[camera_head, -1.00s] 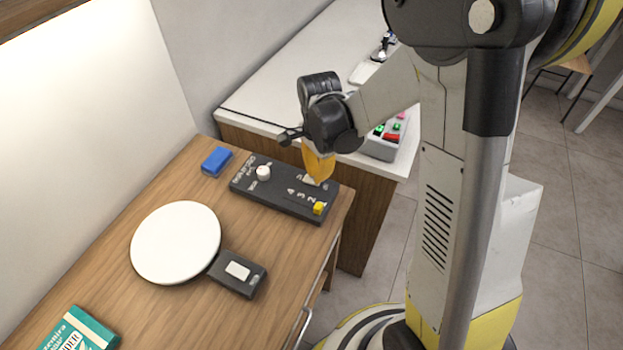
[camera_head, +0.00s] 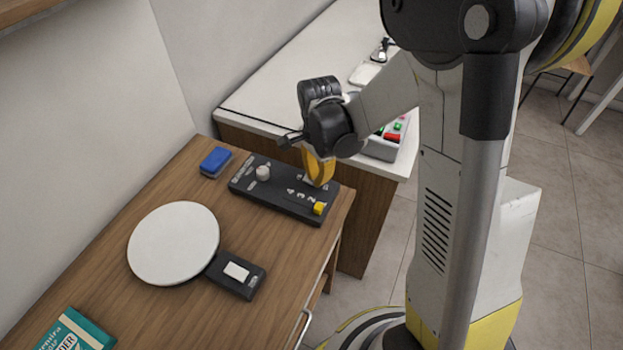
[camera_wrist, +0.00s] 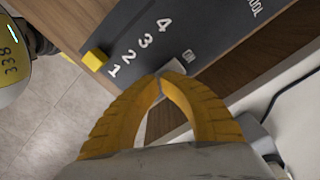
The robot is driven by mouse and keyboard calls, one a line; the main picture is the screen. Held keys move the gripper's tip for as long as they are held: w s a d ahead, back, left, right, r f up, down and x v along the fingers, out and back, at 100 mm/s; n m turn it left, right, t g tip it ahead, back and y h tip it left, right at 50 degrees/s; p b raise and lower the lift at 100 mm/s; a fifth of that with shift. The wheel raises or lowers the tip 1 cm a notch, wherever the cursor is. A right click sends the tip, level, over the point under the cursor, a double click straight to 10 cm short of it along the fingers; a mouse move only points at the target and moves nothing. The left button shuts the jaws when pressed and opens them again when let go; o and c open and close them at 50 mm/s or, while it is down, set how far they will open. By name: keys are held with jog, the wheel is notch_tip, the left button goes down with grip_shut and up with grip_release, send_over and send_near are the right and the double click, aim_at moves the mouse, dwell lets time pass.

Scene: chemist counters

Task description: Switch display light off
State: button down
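The dark control box (camera_head: 285,189) lies on the wooden counter. It has a white round knob (camera_head: 263,173), a yellow slider (camera_head: 319,208) beside the numbers 1 to 4, and a pale switch (camera_wrist: 174,68) next to an "ON" label. My gripper (camera_head: 318,182) is over the right part of the box. In the wrist view its yellow fingertips (camera_wrist: 160,78) are together, at or just beside the pale switch; I cannot tell if they touch it. Nothing shows between the fingers. The head view mostly hides the switch behind the gripper. The wall above the counter is dim.
A round white plate with a black handle block (camera_head: 174,243), a blue block (camera_head: 215,161) and a teal box (camera_head: 78,332) lie on the wooden counter. A white counter (camera_head: 270,90) behind holds a device with coloured buttons (camera_head: 384,146).

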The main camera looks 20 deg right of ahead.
jog(key=shift+r+p, duration=2.5)
jog(key=shift+r, duration=0.95)
jog(key=shift+s+r, duration=0.1)
jog(key=shift+r, duration=0.15)
jog(key=s+a+r+n+t+b, duration=0.1)
jog(key=s+r+n+t+b, duration=0.2)
jog(key=s+r+n+t, duration=0.4)
jog(key=shift+s+r+n+b, duration=0.35)
jog(key=shift+s+r+n, duration=1.8)
jog(key=shift+s+n, duration=1.35)
jog(key=shift+w+a+n, duration=0.1)
jog(key=shift+w+n, duration=0.4)
jog(key=shift+w, duration=0.1)
